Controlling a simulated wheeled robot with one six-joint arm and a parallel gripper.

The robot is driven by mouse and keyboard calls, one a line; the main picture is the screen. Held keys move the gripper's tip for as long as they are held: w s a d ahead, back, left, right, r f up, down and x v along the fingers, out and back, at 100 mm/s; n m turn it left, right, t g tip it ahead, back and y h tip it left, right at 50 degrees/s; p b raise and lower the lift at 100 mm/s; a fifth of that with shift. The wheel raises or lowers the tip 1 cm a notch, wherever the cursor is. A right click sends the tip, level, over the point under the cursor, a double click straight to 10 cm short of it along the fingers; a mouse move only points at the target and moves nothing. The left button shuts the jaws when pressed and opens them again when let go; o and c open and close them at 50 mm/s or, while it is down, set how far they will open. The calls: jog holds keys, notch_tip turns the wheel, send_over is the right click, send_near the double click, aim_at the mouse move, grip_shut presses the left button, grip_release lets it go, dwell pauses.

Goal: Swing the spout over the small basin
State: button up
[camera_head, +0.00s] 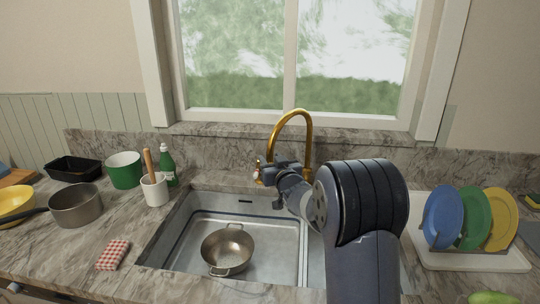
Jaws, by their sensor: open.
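The gold gooseneck spout (291,112) rises behind the sink and arches to the left, toward the large basin's side. Its outlet end is partly hidden behind my gripper. My gripper (260,172) is open at the lower left end of the arch; I cannot tell whether it touches the spout. The large basin (190,248) is on the left of the sink. The small basin (315,256) is right of the divider and mostly hidden by my arm.
A two-handled metal pan (228,249) sits in the large basin. A utensil crock (154,190) and green bottle (167,166) stand left of the sink. A rack of plates (442,216) stands at right. The window (290,60) is behind.

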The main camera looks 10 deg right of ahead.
jog(key=shift+w+a, duration=0.15)
jog(key=shift+w, duration=0.65)
grip_shut()
